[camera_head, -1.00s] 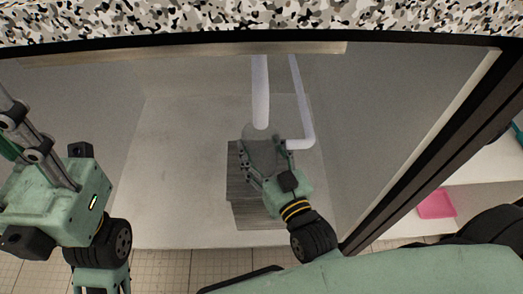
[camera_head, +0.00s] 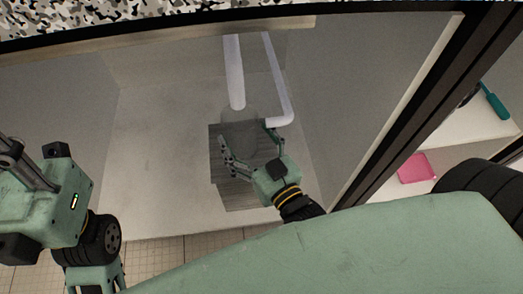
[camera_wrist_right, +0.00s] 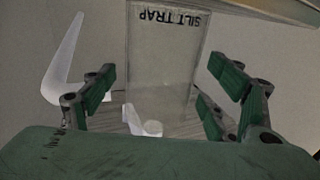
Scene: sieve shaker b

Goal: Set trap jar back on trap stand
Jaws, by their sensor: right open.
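The trap jar (camera_wrist_right: 165,50) is a clear vessel lettered SILT TRAP, upside down in the right wrist view. It shows faintly in the head view (camera_head: 240,115), below the thick white pipe. The trap stand (camera_head: 240,194) is a grey wood-grained block under the jar. The jar seems to be upright on it, but its base is hidden. My right gripper (camera_head: 246,132) is open, one finger on each side of the jar, with gaps visible in the right wrist view (camera_wrist_right: 160,78). My left gripper (camera_head: 40,205) is at the far left, its fingertips not clear.
A thick white pipe (camera_head: 234,70) comes down above the jar. A thinner bent pipe (camera_head: 280,85) ends close to my right finger. Grey cabinet walls enclose the space. A pink tray (camera_head: 417,167) and a teal tool (camera_head: 492,98) lie outside right. The cabinet floor left of the stand is clear.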

